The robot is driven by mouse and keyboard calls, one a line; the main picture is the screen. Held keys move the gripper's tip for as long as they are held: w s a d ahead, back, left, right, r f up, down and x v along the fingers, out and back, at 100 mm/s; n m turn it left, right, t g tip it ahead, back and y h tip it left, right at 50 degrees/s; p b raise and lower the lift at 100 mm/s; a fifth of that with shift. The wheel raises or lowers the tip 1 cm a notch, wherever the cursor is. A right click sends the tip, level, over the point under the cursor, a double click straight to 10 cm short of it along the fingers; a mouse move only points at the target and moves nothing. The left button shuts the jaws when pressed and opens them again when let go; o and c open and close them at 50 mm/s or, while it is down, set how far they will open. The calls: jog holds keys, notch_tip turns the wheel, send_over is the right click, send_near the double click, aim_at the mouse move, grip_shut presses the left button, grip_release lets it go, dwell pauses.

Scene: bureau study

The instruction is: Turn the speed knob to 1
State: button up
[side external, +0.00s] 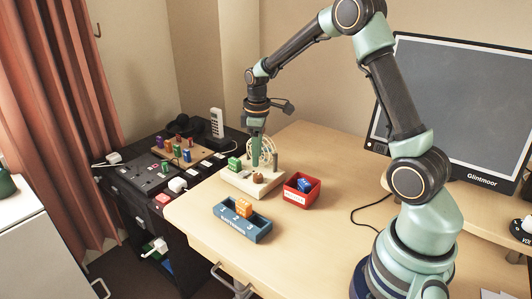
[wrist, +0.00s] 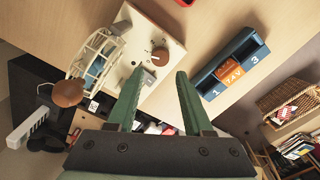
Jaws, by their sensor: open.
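A pale board (side external: 250,185) stands near the left edge of the desk. It carries a wire-caged fan (wrist: 97,57) and a small brown knob (wrist: 160,54) with dark marks around it; the knob also shows in the side view (side external: 257,177). The marks are too small to read, so I cannot tell the knob's setting. A grey part (wrist: 149,77) sits beside the knob. My gripper (side external: 256,163) points down over the board, and in the wrist view (wrist: 160,70) its fingers are apart and empty. The knob lies beyond the fingertips, roughly between them.
A blue tray (side external: 232,222) numbered 1 to 3 holds an orange block (side external: 243,207) in its middle slot. A red bin (side external: 301,197) with a blue block is right of the board. A green block (side external: 234,163) is at its left.

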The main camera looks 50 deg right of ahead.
notch_tip(320, 180, up, 5)
jog(key=shift+s+r, duration=0.1)
jog(key=shift+r, duration=0.1)
dwell(0.3)
jog(key=s+a+r+m+t, duration=0.2)
jog(key=s+a+r+m, duration=0.1)
jog(key=s+a, duration=0.3)
jog(key=s+a+r+m+t, duration=0.2)
jog(key=s+a+r, duration=0.4)
jog(key=s, duration=0.3)
jog(key=shift+m+t, duration=0.4)
jog(key=shift+t, duration=0.2)
